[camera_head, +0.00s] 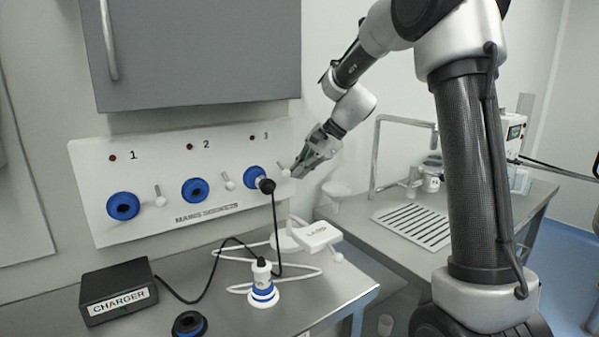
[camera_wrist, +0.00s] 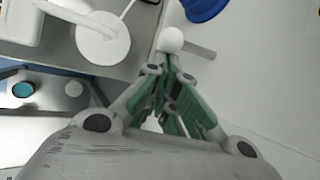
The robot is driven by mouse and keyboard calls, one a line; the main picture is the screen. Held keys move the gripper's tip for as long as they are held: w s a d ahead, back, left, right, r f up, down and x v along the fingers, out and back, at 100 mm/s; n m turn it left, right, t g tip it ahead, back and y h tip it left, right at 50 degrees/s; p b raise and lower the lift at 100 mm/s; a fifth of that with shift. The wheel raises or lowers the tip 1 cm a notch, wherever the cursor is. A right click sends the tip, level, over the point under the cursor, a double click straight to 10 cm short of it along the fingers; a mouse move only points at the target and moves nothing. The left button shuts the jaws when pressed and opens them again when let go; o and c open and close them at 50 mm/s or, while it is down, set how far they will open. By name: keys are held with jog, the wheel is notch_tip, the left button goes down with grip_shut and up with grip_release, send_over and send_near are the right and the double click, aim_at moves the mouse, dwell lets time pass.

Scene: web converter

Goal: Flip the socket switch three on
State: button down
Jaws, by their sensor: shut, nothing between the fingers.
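The white socket panel (camera_head: 165,222) on the wall carries blue-ringed sockets numbered 1, 2 and 3. Socket three (camera_head: 250,178) has a black plug (camera_head: 266,185) in it. Its switch (camera_head: 286,172) is a small lever with a white ball end, just right of the socket. My gripper (camera_head: 298,172) is shut and empty, right beside this ball. In the wrist view the white ball (camera_wrist: 170,40) sits just beyond the closed fingertips (camera_wrist: 166,62), with its grey stem going right. I cannot tell whether they touch. The red lamp (camera_head: 251,137) for three looks dark red.
The levers of switch one (camera_head: 159,197) and switch two (camera_head: 228,181) stand beside their sockets. Below are a black charger box (camera_head: 118,290), cables, a blue-white connector (camera_head: 262,285) and a white device (camera_head: 318,236). A grey cabinet (camera_head: 200,55) hangs above.

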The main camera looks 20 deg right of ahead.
jog(key=shift+r+g, duration=0.15)
jog(key=shift+g, duration=0.15)
jog(key=g, duration=0.1)
jog(key=r+m+g+h, duration=0.1)
jog(key=shift+s+r+g, duration=0.15)
jog(key=shift+r+g, duration=0.15)
jog(key=shift+g, duration=0.1)
jog(key=shift+r, duration=0.55)
dwell(0.6)
jog(key=shift+r, duration=0.7)
